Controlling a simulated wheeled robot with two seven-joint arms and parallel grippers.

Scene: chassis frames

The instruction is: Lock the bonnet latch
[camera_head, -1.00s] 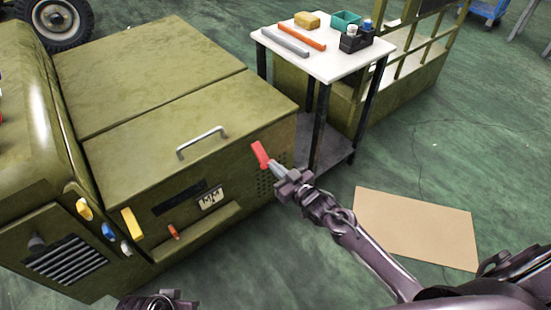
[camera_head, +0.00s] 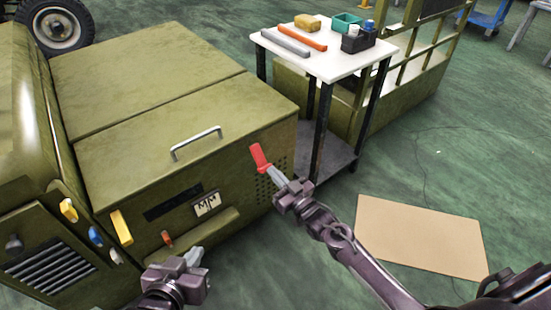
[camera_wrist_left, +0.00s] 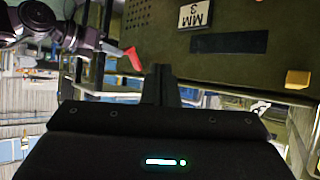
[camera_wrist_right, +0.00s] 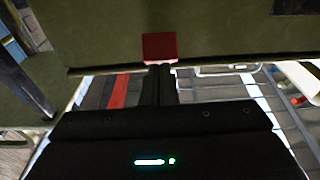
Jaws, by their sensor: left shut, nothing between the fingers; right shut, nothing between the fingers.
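The red latch lever (camera_head: 259,157) stands up, slightly tilted, at the right end of the olive bonnet's front (camera_head: 230,187). It also shows in the right wrist view (camera_wrist_right: 160,47) and left wrist view (camera_wrist_left: 132,54). My right gripper (camera_head: 277,175) is shut with its fingertips at the lever's lower end; I cannot tell whether they touch. Nothing is between its fingers. My left gripper (camera_head: 194,257) is shut and empty, in front of the box and below the label plate (camera_head: 206,204). A yellow latch piece (camera_head: 121,227) is at the front's left end.
A grab handle (camera_head: 196,143) is on the bonnet top. A white-topped table (camera_head: 340,62) with tools and bins stands close behind the box's right corner. A tan board (camera_head: 420,236) lies on the floor at right. Open floor lies in front.

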